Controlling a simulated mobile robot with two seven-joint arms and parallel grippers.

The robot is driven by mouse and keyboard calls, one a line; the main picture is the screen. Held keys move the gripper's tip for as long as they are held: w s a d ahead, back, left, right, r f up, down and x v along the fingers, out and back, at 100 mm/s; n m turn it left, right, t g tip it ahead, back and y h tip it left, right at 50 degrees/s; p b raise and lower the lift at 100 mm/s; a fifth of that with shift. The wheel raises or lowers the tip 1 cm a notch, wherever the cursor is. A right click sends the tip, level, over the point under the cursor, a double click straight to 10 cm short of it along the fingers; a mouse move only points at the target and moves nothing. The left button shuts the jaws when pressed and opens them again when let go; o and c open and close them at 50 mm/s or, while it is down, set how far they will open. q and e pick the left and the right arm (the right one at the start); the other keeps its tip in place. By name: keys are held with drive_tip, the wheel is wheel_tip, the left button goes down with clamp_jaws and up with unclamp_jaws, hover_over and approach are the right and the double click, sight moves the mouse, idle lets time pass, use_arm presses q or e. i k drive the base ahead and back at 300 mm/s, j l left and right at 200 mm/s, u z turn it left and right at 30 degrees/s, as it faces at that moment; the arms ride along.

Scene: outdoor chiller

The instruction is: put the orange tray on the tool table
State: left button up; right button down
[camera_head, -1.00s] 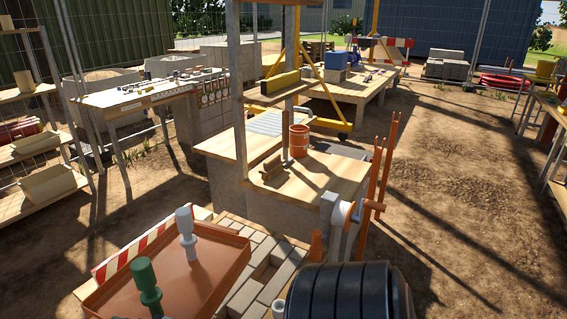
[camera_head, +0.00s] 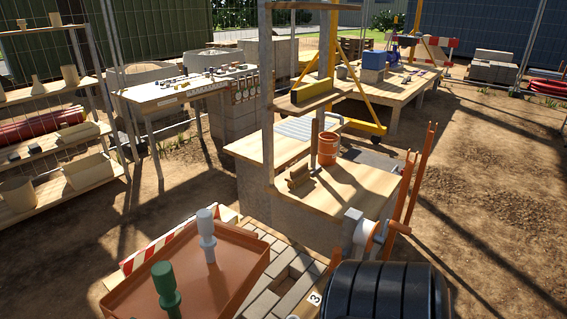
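The orange tray (camera_head: 252,272) is at the bottom left, resting on or just above a stack of grey paving bricks; I cannot tell which. A green bottle-shaped piece (camera_head: 166,290) and a white one (camera_head: 207,238) stand upright on it. Its near part is cut off by the frame's lower edge. A wooden table (camera_head: 150,93) with several small tool-like items stands at the back left; it looks like the tool table. Neither of my grippers is in view.
A wooden workbench (camera_head: 365,200) with an orange bucket (camera_head: 328,148) stands in the middle. A black ribbed drum (camera_head: 385,292) is at the bottom right. Shelves (camera_head: 95,178) stand at the left. Bare ground (camera_head: 150,215) lies between the shelves and the bench.

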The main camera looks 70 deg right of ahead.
sight(356, 188)
drive_tip(key=k+l, duration=0.1)
drive_tip(key=l, duration=0.35)
drive_tip(key=k+l, duration=0.1)
drive_tip(key=l, duration=0.35)
drive_tip(key=k+l, duration=0.15)
drive_tip(key=l, duration=0.3)
drive_tip(key=k+l, duration=0.1)
drive_tip(key=l, duration=0.35)
drive_tip(key=k+l, duration=0.1)
drive_tip(key=l, duration=0.35)
drive_tip(key=k+l, duration=0.1)
drive_tip(key=l, duration=0.35)
drive_tip(key=k+l, duration=0.1)
drive_tip(key=l, duration=0.35)
drive_tip(key=k+l, duration=0.1)
drive_tip(key=l, duration=0.3)
drive_tip(key=k+j+z, duration=0.1)
drive_tip(key=k+j, duration=0.45)
drive_tip(key=k, duration=0.05)
